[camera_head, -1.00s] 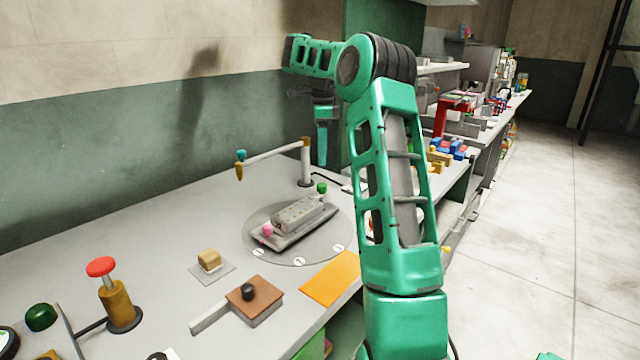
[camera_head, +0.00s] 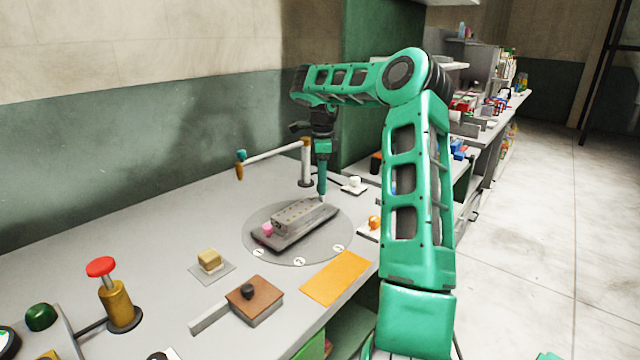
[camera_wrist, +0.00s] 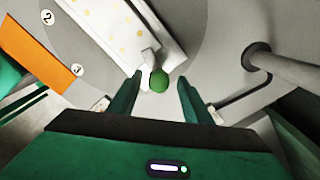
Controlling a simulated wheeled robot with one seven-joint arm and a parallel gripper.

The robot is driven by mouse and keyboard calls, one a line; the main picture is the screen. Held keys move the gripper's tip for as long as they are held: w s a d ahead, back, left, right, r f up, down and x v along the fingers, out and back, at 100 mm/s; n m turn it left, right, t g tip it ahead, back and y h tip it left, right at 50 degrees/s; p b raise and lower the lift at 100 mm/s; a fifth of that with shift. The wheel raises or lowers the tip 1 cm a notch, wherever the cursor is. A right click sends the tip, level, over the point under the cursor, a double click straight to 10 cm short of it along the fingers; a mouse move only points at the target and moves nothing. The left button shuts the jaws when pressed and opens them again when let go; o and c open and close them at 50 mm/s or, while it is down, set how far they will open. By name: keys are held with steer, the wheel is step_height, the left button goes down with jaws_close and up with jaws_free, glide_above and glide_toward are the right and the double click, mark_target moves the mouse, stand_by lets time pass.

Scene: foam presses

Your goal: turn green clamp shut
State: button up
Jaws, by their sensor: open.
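A pink knob (camera_head: 267,229) is at the block's other end. The block sits on a round grey turntable (camera_head: 318,254) with numbered marks.
A post with a swing arm (camera_head: 305,168) stands just behind my gripper; the post also shows right of it in the wrist view (camera_wrist: 285,66). An orange mat (camera_head: 331,278), a brown block (camera_head: 255,298) and a red-topped button (camera_head: 101,267) are nearer the front.

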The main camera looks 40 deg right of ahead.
steer(key=shift+f, duration=0.1)
steer(key=c, duration=1.1)
steer(key=shift+o, duration=0.2)
steer(key=shift+n, duration=1.6)
steer(key=shift+d, duration=0.1)
steer(key=o, duration=1.1)
steer(key=shift+c, duration=0.2)
